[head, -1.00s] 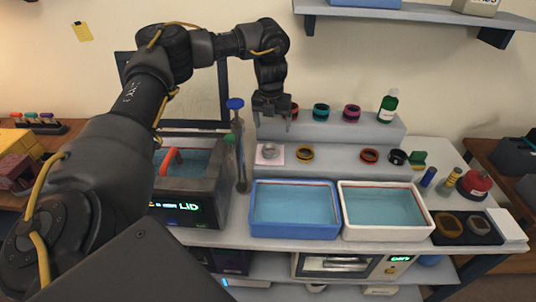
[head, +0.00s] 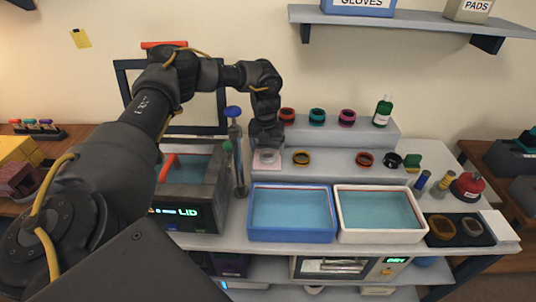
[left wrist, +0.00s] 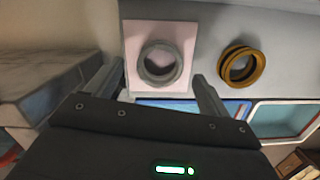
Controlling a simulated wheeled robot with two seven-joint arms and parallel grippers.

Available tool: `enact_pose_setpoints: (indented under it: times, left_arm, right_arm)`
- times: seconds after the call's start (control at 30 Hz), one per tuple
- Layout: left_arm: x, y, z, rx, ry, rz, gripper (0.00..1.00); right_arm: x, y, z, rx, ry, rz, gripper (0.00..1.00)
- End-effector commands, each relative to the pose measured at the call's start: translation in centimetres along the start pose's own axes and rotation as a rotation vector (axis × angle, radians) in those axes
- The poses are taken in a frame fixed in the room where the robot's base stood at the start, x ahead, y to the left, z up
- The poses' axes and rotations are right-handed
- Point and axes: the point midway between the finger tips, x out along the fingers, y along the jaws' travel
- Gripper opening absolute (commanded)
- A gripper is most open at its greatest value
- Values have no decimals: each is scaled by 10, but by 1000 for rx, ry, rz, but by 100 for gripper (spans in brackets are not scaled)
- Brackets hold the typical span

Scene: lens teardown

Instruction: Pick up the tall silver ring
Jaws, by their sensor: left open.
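The silver ring (left wrist: 160,78) sits on a pale pink square pad (left wrist: 133,35) on the lower grey step. In the head view the ring (head: 267,156) is small and partly hidden by my left gripper (head: 267,146), which is just above it. In the left wrist view my left gripper's two fingers (left wrist: 158,70) are apart, with the ring between and beyond them. Nothing is held, and I see no contact. My right gripper is in neither view.
An orange-gold ring (left wrist: 240,66) stands right of the pad. Other coloured rings, such as the teal one (head: 317,116), line the upper step. Blue (head: 290,241) and white (head: 380,240) trays lie in front. A tall rod with a blue top (head: 234,112) stands close left.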

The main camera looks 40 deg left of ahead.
Motion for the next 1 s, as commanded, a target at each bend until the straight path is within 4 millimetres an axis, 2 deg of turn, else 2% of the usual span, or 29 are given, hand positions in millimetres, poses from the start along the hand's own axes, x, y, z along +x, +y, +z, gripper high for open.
enact_pose_setpoints:
  times: [0.03,0.2,0.47,0.83,1.0]
  left_arm:
    - [4,0,-1,0,2,3,81]
    - [23,0,0,0,1,2,81]
    - [26,0,0,0,0,0,81]
    - [26,0,0,-1,0,0,32]
    - [26,0,0,-1,0,0,32]
  right_arm:
    - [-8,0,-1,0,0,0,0]
    - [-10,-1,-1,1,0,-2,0]
    - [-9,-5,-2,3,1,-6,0]
    - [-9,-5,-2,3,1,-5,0]
    - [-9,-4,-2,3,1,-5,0]
